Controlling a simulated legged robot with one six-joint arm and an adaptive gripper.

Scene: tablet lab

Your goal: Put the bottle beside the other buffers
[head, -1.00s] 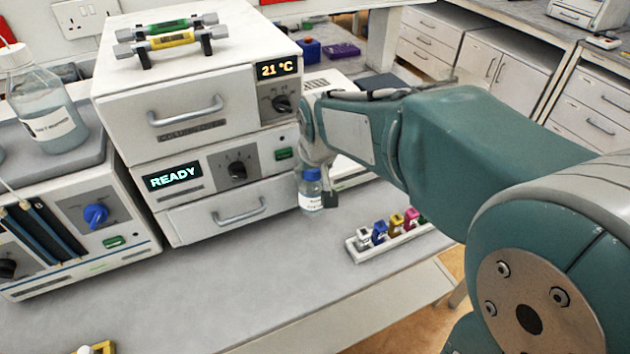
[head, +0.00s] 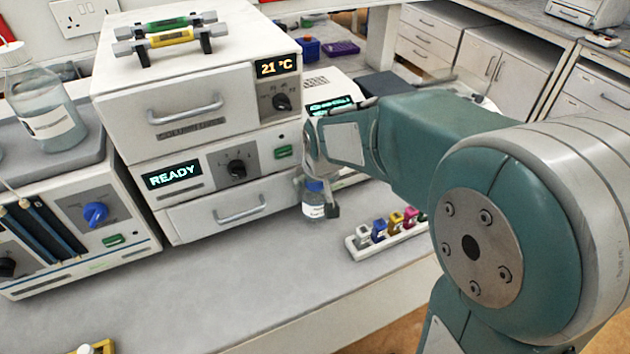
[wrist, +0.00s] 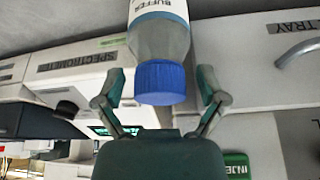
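The buffer bottle (head: 314,209), clear with a white label and blue cap, is upright near the bench, in front of the right end of the stacked units. Whether its base touches the bench is unclear. In the wrist view the bottle (wrist: 160,38) appears inverted, its blue cap towards my palm. My gripper (wrist: 161,78) has one finger on each side of it, with a visible gap on both sides, so it looks open around the bottle. My gripper also shows in the head view (head: 318,192), partly hidden by my wrist.
A white rack (head: 365,252) with several colour-capped small bottles stands just right of the bottle. The stacked READY unit (head: 225,170) is close on its left. A large clear bottle (head: 48,115) stands far left. The front bench surface (head: 240,285) is mostly clear.

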